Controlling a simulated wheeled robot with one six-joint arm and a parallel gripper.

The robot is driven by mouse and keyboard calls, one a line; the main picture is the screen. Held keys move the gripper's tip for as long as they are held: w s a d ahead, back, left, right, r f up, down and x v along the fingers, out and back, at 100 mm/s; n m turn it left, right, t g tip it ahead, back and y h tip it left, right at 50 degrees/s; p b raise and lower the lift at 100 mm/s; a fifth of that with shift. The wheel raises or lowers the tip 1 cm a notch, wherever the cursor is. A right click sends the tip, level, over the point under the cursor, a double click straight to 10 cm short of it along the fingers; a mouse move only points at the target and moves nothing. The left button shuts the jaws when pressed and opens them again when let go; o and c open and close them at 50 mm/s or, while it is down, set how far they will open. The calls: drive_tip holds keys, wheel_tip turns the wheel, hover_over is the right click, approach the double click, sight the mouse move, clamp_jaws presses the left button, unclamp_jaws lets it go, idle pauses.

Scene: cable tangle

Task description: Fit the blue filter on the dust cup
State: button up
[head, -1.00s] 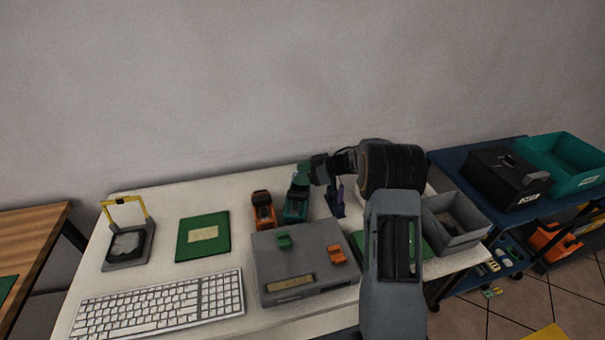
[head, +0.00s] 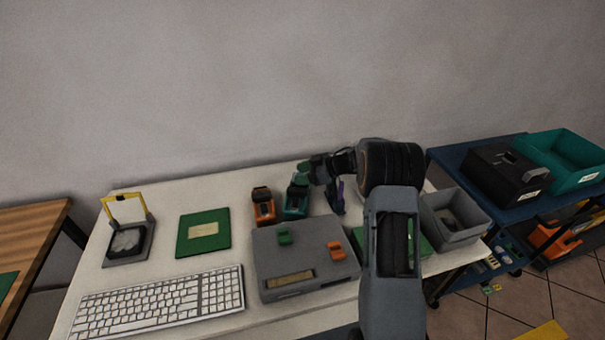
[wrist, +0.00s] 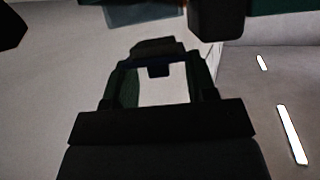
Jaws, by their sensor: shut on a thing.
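My gripper (head: 306,173) is at the back of the white table, just above a teal-green device (head: 296,201). In the wrist view my gripper (wrist: 158,70) is shut on a small dark piece (wrist: 158,48) with a faint blue tint, which spans its fingertips. I cannot tell for sure that this is the blue filter. A dark purple-blue upright part (head: 341,194) stands right of the gripper, partly behind my arm. An orange device (head: 263,206) stands left of the teal one. I cannot tell which thing is the dust cup, or whether the held piece touches anything.
A grey box (head: 300,250) with green and orange pieces on top stands in front. A keyboard (head: 160,305), green board (head: 203,233) and yellow-framed stand (head: 128,242) are on the left. A grey bin (head: 456,235) is right of my arm. The wall is close behind.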

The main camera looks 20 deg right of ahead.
drive_tip(key=shift+s+f, duration=0.15)
drive_tip(key=shift+f, duration=0.45)
drive_tip(key=shift+s+f, duration=0.1)
drive_tip(key=shift+f, duration=0.8)
drive_tip(key=o, duration=1)
drive_tip(key=shift+d, duration=0.1)
drive_tip(key=shift+r, duration=0.2)
drive_tip(key=shift+r+p, duration=0.3)
drive_tip(key=shift+p, duration=0.15)
drive_tip(key=shift+w+r+p, duration=0.35)
drive_tip(key=shift+r+p, duration=0.3)
drive_tip(key=shift+r, duration=0.05)
drive_tip(key=shift+r, duration=0.15)
